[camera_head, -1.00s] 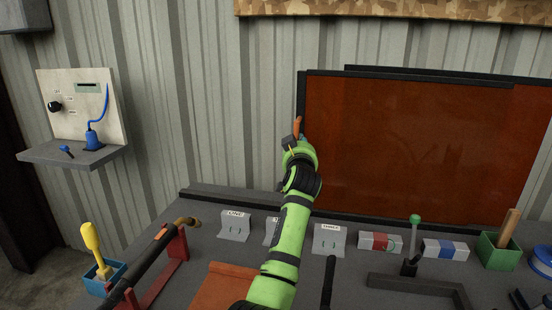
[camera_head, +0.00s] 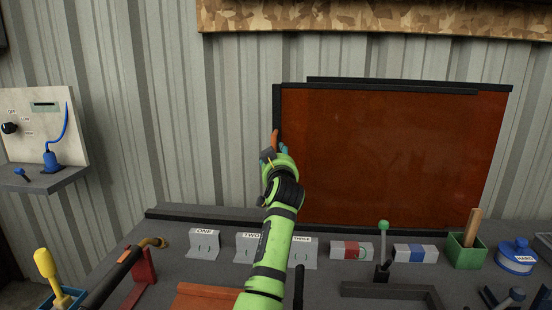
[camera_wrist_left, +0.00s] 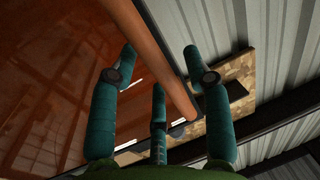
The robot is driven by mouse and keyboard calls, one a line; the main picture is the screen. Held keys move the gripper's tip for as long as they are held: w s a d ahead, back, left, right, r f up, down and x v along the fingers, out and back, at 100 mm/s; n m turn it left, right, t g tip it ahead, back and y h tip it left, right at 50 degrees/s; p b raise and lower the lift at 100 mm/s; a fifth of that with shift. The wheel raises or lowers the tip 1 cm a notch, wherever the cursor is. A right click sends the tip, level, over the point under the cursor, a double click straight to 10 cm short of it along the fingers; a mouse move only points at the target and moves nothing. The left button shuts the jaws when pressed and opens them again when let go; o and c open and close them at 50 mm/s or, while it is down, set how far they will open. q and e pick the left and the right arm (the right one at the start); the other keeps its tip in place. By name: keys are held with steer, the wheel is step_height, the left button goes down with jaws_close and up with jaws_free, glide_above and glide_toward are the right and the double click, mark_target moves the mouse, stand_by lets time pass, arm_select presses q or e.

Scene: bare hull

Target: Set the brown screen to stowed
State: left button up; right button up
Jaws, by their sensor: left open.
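The brown screen (camera_head: 390,150) is a large see-through panel in a dark frame, standing upright behind the bench; it fills the left of the left wrist view (camera_wrist_left: 50,70). An orange bar handle (camera_head: 276,137) is at its left edge. My left gripper (camera_head: 274,154) is at that handle. In the left wrist view the orange bar (camera_wrist_left: 155,60) runs between the spread teal fingers of my left gripper (camera_wrist_left: 160,70). The fingers are open around the bar; I cannot tell whether any touches it. My right gripper is not in view.
Label stands (camera_head: 204,243), a red-and-white block (camera_head: 351,251), a green-knobbed lever (camera_head: 383,245) and a green box (camera_head: 466,253) line the bench below the screen. A black bar on red supports (camera_head: 120,270) is at front left. A wall panel (camera_head: 35,125) hangs at left.

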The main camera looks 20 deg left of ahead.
arm_select(q)
glide_toward(276, 121)
steer(key=w+a, duration=0.1)
steer(key=w+a+r, duration=0.1)
steer(key=w, duration=0.1)
steer(key=shift+w+r, duration=0.25)
